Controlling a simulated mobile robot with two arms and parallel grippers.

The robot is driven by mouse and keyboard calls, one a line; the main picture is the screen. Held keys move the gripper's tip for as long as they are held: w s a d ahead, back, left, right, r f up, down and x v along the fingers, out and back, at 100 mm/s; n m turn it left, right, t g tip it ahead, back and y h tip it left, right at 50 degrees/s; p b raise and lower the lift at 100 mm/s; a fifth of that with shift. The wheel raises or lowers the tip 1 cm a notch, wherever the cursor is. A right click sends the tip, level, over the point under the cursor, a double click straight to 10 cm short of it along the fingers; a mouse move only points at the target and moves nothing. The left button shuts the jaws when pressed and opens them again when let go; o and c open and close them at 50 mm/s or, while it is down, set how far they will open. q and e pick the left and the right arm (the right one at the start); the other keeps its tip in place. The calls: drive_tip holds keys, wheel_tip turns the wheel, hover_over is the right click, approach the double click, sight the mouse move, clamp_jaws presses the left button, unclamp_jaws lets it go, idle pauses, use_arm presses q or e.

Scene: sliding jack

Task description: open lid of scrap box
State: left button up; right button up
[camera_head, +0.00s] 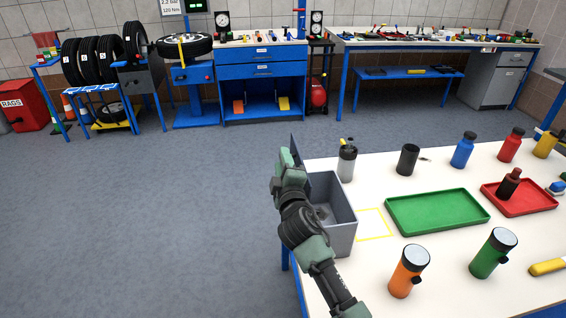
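The grey scrap box (343,238) stands at the left edge of the white-topped table. Its top is uncovered, and I see into part of its inside. A grey panel (296,148), which looks like its lid, stands up steeply at the box's left side. My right gripper (287,160) is at this panel, left of the box opening. Its fingers are hidden or too small to tell, so I cannot see whether it is open, shut or touching the panel. My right forearm covers the box's left front part. My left gripper is out of view.
On the table (375,272) are a yellow outlined square (374,224), a green tray (437,211), a red tray (530,206) and a grey bottle (347,163). Orange (408,272) and green (492,254) canisters stand near the front. The floor left of the table is clear.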

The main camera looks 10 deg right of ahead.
drive_tip(key=s+b, duration=0.1)
drive_tip(key=s, duration=0.6)
drive_tip(key=shift+s+a, duration=0.2)
drive_tip(key=shift+s, duration=0.2)
drive_tip(key=shift+f, duration=0.1)
